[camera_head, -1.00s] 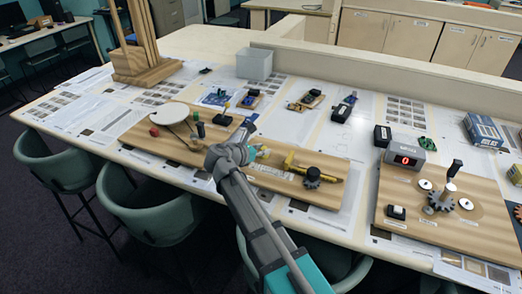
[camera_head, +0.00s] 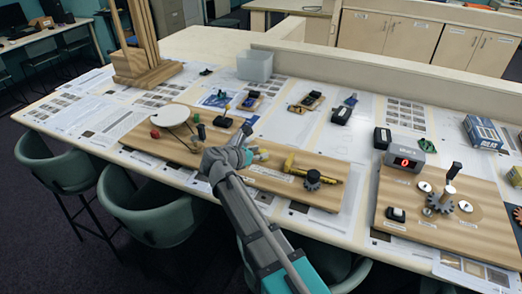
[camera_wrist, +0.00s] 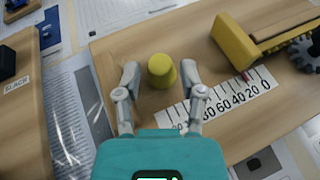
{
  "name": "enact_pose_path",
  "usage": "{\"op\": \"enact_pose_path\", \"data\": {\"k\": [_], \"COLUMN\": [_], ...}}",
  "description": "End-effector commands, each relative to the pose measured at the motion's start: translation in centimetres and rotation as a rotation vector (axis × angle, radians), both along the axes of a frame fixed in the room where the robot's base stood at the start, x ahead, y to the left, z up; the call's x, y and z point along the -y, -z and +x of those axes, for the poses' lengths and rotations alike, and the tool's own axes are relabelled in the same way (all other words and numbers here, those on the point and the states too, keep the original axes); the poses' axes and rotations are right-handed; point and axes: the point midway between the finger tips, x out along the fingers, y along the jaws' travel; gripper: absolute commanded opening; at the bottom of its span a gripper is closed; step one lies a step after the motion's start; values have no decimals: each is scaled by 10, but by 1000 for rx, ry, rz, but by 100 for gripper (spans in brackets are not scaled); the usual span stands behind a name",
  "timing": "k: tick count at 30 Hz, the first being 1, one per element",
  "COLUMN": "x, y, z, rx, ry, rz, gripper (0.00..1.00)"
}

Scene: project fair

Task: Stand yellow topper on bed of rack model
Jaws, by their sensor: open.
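The yellow topper (camera_wrist: 161,70) is a short round piece standing upright on a wooden board in the wrist view. My gripper (camera_wrist: 159,76) is open, with one finger on each side of the topper; I cannot tell whether either finger touches it. The rack model (camera_head: 295,172) is a wooden board with a yellow rack and a dark gear. In the wrist view its yellow bar (camera_wrist: 238,42) lies to the right of the topper, beyond a white printed scale. In the head view my gripper (camera_head: 250,157) is low over the board's left end and partly hides that area.
A board with a white disc (camera_head: 170,115) and coloured knobs lies left of my gripper. A board with a red-digit counter (camera_head: 404,158) and gears lies to the right. A clear bin (camera_head: 254,66) and a wooden stand (camera_head: 137,67) are at the back. Chairs (camera_head: 150,208) line the front.

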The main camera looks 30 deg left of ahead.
Motion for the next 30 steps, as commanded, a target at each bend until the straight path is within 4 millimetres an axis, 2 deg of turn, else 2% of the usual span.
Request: {"op": "enact_pose_path", "data": {"k": [12,18,24,30], "x": [-15,-22,-25,-25], "y": [-28,-36,-39,-39], "z": [-58,-81,-91,-93], "rx": [0,0,0,0], "ry": [-1,0,1,2], "rz": [-1,-1,1,0], "gripper": [51,51,51,51]}}
